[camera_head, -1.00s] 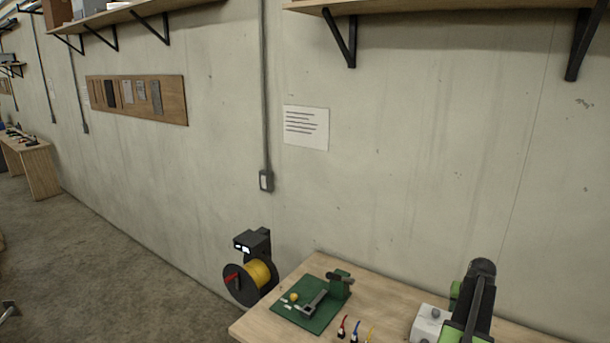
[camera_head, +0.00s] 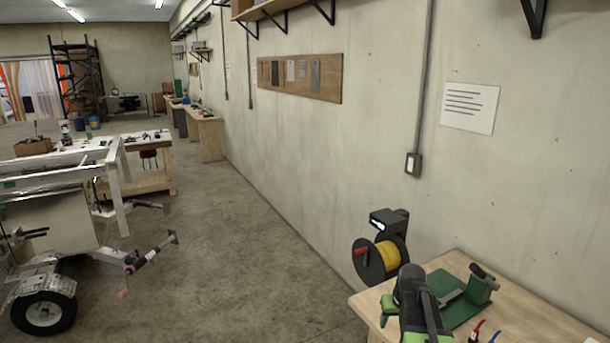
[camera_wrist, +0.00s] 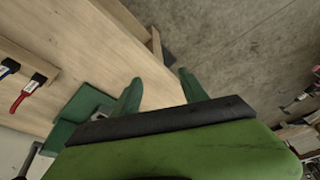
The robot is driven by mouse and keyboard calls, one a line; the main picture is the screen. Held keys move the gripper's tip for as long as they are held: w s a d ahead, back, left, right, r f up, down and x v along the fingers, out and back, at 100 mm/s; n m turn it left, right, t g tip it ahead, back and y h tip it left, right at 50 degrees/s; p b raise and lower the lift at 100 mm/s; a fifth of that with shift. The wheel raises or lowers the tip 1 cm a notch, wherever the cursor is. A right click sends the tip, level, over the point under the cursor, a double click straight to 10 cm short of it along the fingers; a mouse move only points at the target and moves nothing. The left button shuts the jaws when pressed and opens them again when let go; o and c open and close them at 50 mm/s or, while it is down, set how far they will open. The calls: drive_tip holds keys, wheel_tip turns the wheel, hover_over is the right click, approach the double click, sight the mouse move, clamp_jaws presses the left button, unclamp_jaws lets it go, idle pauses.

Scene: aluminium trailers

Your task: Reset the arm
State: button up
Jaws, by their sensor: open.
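My gripper (camera_wrist: 160,88) shows in the wrist view as two green fingers spread apart with nothing between them. Beyond the fingers are the edge of the wooden workbench (camera_wrist: 60,55) and the concrete floor (camera_wrist: 225,40). In the head view my green and black arm stands over the left end of the workbench (camera_head: 540,320), in front of the green mat (camera_head: 462,315). The arm hides part of the mat, and the fingertips cannot be made out there.
A yellow spool (camera_head: 382,257) hangs on the wall beside the bench. Red-handled (camera_wrist: 27,93) and blue-handled tools lie on the bench. An aluminium trailer with a wheel (camera_head: 44,313) stands at the left. The floor between trailer and wall (camera_head: 240,250) is clear.

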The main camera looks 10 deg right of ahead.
drive_tip(key=s+a+f+n+b, duration=0.1)
drive_tip(key=a+f, duration=0.1)
drive_tip(key=a, duration=0.5)
drive_tip(key=s+a+f+n+b, duration=0.1)
drive_tip(key=s+a+f+b, duration=0.15)
drive_tip(key=a, duration=0.55)
drive_tip(key=s+a+f+g, duration=0.1)
drive_tip(key=s+a+g, duration=0.2)
drive_tip(key=s+a, duration=0.2)
drive_tip(key=s, duration=0.3)
drive_tip(key=shift+s+f+m, duration=0.2)
drive_tip(key=shift+f+m, duration=0.1)
drive_tip(key=shift+f, duration=0.05)
drive_tip(key=shift+a, duration=0.1)
drive_tip(key=c, duration=0.3)
drive_tip(key=shift+d, duration=0.2)
